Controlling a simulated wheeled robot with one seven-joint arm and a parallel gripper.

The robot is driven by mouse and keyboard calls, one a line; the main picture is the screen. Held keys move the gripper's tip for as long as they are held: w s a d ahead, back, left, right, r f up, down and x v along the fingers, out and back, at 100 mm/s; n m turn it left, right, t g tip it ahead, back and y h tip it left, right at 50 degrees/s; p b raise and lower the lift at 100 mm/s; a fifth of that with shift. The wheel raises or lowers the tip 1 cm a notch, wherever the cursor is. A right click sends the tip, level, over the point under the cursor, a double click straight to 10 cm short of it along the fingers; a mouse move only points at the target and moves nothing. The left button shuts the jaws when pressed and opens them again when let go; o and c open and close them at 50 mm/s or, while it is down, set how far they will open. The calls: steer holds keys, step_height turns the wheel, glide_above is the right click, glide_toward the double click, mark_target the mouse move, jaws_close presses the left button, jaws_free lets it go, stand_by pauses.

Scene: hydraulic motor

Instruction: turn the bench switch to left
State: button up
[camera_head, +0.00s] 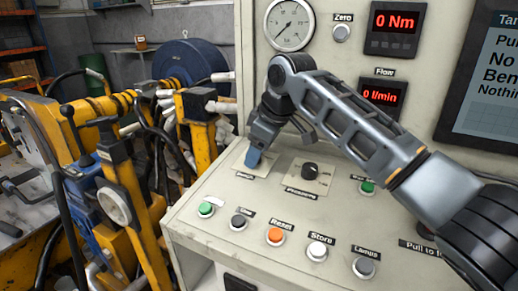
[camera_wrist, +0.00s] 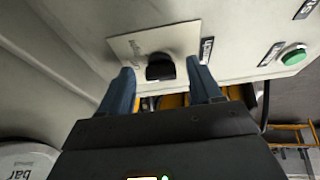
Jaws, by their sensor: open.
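The bench switch (camera_wrist: 160,67) is a black knob on a pale square plate (camera_wrist: 126,45), seen in the wrist view. In the head view my gripper hides the knob, and only part of its plate (camera_head: 262,170) shows. My gripper (camera_wrist: 160,85) is open, with one blue finger on each side of the knob. A gap shows between each finger and the knob. In the head view my gripper (camera_head: 254,157) points down at the plate, at the left end of the console. The knob's exact pointing direction is hard to tell.
A second black knob (camera_head: 310,170) sits just right of my gripper. A row of buttons runs along the front, with a green button (camera_head: 206,208) and an orange button (camera_head: 275,235). A gauge (camera_head: 289,25) and red displays (camera_head: 394,21) are on the upright panel. Yellow machinery (camera_head: 200,130) stands left.

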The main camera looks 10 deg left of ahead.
steer(key=c, duration=1)
steer(key=shift+c, duration=0.2)
steer(key=n, duration=0.2)
steer(key=n+g+p, duration=0.1)
steer(key=shift+w+n+g, duration=0.15)
steer(key=shift+n+g, duration=0.15)
steer(key=shift+n, duration=0.1)
steer(key=shift+w+n+g+b, duration=0.15)
steer(key=shift+n+g, duration=0.3)
steer(key=shift+n, duration=0.8)
steer(key=shift+w+n+g+b, duration=0.15)
steer(key=shift+n+g, duration=0.3)
steer(key=shift+n, duration=0.8)
